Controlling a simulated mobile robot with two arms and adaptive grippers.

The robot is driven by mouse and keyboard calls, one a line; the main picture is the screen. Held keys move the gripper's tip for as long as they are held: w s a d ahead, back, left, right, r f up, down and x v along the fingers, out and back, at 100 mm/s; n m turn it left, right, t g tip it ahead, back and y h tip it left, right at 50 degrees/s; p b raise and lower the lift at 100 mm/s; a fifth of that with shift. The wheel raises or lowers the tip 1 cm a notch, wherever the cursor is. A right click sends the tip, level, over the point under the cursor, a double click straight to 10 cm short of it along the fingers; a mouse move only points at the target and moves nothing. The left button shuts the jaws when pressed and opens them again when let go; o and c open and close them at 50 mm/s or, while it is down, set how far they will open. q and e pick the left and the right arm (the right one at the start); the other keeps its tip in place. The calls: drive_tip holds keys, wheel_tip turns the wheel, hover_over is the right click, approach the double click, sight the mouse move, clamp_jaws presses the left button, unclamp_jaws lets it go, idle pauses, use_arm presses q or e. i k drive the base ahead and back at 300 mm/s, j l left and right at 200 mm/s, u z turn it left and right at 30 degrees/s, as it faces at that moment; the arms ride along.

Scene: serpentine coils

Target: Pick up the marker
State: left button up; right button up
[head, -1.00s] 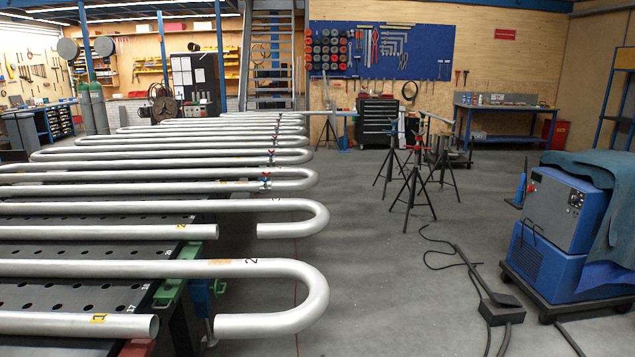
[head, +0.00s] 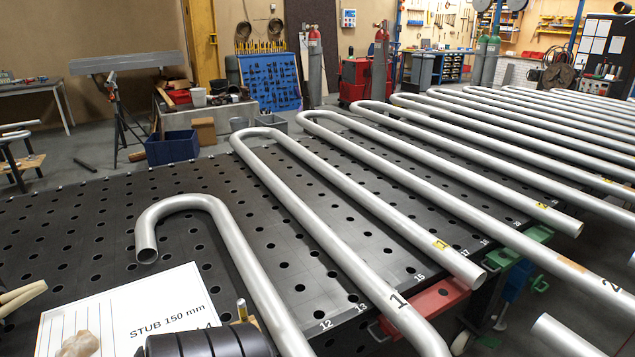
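I cannot clearly make out a marker. A small upright object with a yellowish tip (head: 242,309) stands by the lower right corner of a white sheet (head: 165,310) on the table; I cannot tell whether it is the marker. The sheet reads "STUB 150 mm".
A dark perforated table (head: 90,225) carries long silver bent pipes (head: 300,205). The table's far left is clear.

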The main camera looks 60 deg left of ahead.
sight(241, 307)
drive_tip(key=u, duration=2.5)
